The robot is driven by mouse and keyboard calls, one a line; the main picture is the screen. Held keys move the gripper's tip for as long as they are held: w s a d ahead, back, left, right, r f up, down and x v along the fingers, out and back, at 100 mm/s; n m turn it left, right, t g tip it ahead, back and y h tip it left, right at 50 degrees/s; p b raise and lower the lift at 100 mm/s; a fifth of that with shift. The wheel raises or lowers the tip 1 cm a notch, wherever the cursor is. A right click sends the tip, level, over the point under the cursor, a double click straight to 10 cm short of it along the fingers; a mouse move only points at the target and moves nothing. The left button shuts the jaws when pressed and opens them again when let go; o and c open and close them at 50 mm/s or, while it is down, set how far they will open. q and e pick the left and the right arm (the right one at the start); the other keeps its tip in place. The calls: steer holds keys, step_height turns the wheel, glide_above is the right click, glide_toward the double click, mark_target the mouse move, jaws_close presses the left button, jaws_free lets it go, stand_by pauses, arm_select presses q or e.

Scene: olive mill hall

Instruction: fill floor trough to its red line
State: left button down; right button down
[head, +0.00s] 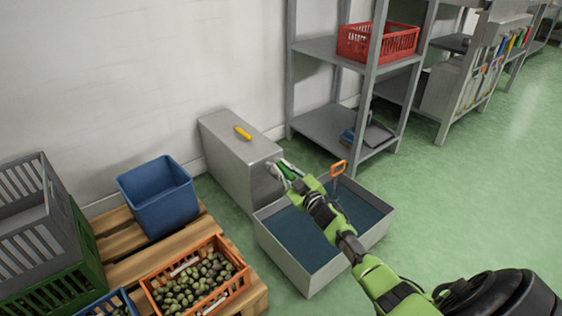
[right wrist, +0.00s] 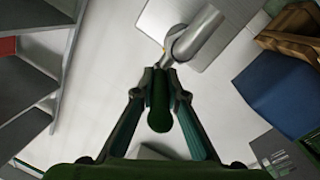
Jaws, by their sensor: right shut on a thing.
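The floor trough (head: 283,266) is a grey open box on the green floor, holding dark blue water. I cannot make out its red line. A steel box (head: 228,150) with a yellow lever (head: 243,132) on top stands behind it. My right gripper (head: 284,171) is at the front of that box, above the trough's back edge. In the right wrist view the gripper (right wrist: 160,82) is shut on a dark green handle (right wrist: 159,112), at the end of a grey pipe (right wrist: 196,36). My left gripper is out of view.
An orange crate of olives (head: 240,287) and a blue bin (head: 157,197) are on a pallet (head: 122,243) at left. A grey shelf (head: 330,128) with a red crate (head: 398,42) stands behind. The right floor is clear.

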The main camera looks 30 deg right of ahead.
steer(key=shift+d+r+n+y, duration=0.1)
steer(key=shift+d+n+y, duration=0.15)
steer(key=shift+n+y, duration=1)
steer(key=shift+m+y, duration=0.25)
steer(key=c, duration=2)
jaws_free()
steer(key=shift+c, duration=0.2)
steer(key=s+d, duration=0.1)
steer(key=s, duration=1.1)
steer(key=shift+w+d, duration=0.1)
